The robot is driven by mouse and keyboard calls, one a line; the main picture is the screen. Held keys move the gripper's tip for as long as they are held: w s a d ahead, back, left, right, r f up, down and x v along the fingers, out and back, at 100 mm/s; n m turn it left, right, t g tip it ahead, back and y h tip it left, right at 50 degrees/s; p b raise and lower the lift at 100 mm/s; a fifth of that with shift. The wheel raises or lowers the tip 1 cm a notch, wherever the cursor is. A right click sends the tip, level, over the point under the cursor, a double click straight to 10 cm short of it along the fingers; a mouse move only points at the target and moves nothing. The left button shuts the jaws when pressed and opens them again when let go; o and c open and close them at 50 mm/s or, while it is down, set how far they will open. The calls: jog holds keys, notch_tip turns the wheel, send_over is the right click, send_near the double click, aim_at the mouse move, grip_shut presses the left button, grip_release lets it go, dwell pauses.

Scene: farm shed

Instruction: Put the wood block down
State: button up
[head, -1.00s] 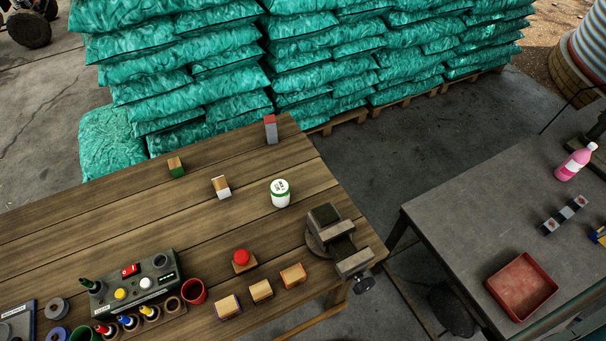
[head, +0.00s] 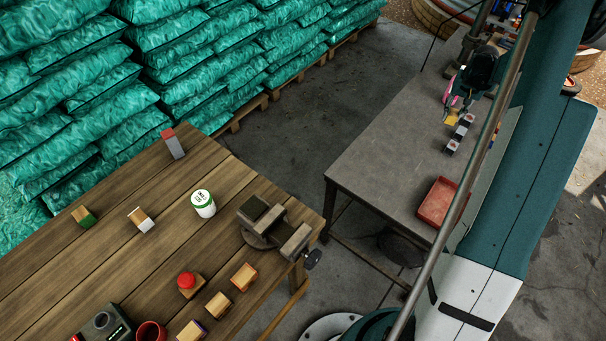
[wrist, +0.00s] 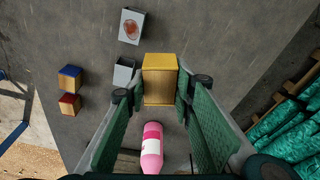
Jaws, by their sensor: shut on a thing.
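The wood block (wrist: 160,80), with a yellow painted face, is between the two green-padded fingers of my gripper (wrist: 160,92) in the wrist view. The fingers are shut on its sides. In the head view my gripper (head: 453,108) is over the far part of the grey table (head: 385,155), with the block (head: 451,119) small and yellow below it. Whether the block touches the table is hard to tell.
A grey block (wrist: 124,72) is close left of the held block; a pale block with a reddish mark (wrist: 131,26) lies beyond. Blue-topped (wrist: 69,77) and red-topped (wrist: 69,104) blocks stand further left. A red tray (head: 437,203) sits nearer on the table. Bare tabletop lies around.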

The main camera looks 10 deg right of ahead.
jog(key=w+a+r+n, duration=0.2)
jog(key=w+a, duration=0.1)
jog(key=a, duration=1)
jog(key=w+a+r+n, duration=0.1)
jog(key=w+a+r, duration=0.15)
jog(key=a, duration=1.05)
jog(key=w+a+r+n, duration=0.1)
jog(key=w+a+n, duration=0.15)
jog(key=a, duration=1.05)
jog(key=s+a+r+n+y, duration=0.1)
jog(key=s+a+r+n, duration=0.1)
jog(key=a, duration=1.1)
jog(key=s+a+r+n, duration=0.1)
jog(key=s+a+r, duration=0.1)
jog(key=a, duration=1.2)
jog(key=s+a+r+n, duration=0.1)
jog(key=s+a+n, duration=0.1)
jog(key=s+a, duration=0.5)
jog(key=s+a+r+n, duration=0.2)
jog(key=s+a, duration=0.6)
jog(key=a, duration=0.7)
jog(key=s+a+r+n+y, duration=0.1)
jog(key=s+a+r+n, duration=0.1)
jog(key=s+a, duration=0.5)
jog(key=a, duration=0.5)
jog(key=shift+s+r, duration=0.2)
jog(key=shift+f, duration=3.2)
